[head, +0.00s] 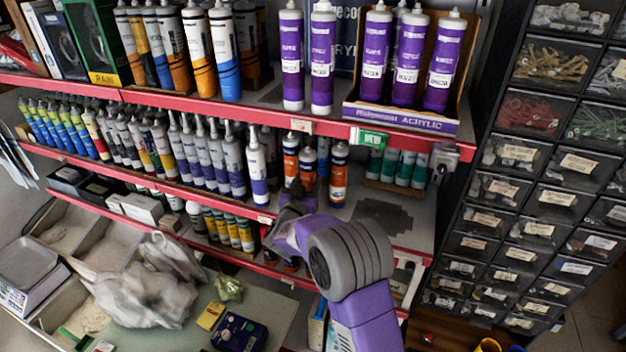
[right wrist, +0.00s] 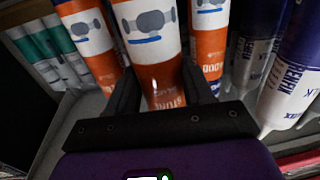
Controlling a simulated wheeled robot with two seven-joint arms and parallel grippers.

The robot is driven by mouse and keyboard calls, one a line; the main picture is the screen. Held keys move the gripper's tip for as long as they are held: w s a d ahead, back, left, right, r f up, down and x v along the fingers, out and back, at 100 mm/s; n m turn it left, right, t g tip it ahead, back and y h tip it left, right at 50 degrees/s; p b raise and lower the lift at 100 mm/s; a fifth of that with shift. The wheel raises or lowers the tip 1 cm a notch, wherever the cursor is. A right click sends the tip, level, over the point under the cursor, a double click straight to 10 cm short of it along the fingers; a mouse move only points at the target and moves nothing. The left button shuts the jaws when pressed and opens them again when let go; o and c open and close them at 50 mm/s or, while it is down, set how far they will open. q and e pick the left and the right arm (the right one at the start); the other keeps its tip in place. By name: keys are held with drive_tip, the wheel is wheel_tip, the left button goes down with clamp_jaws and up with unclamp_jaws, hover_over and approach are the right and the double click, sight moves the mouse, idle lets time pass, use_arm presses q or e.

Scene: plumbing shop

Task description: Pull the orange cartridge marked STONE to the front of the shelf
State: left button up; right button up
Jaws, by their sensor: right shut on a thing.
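The orange-and-white cartridge marked STONE (right wrist: 155,50) stands in the middle of the right wrist view, its lettering upside down there. In the head view it is the middle one (head: 307,168) of three orange cartridges on the second shelf, its lower part hidden by my gripper. My right gripper (right wrist: 160,92) is shut on it, one dark finger on each side near its lower end. In the head view the right gripper (head: 300,195) reaches in over the shelf's front. My left gripper is not in view.
Two similar orange cartridges stand close by, one to the left (head: 290,158) and one to the right (head: 338,175). A white-and-blue cartridge (head: 257,172) stands further left, near the red shelf edge. Teal cartridges (head: 403,168) stand at the right. Bare shelf (head: 390,218) lies right of the gripper.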

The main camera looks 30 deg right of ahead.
drive_tip(key=shift+v, duration=1.1)
drive_tip(key=shift+w+a, duration=0.1)
drive_tip(key=o, duration=1.5)
drive_tip(key=shift+a, duration=0.1)
drive_tip(key=v, duration=0.7)
drive_tip(key=shift+s+a+r+b, duration=0.1)
drive_tip(key=shift+s+b, duration=0.15)
drive_tip(key=shift+b, duration=0.05)
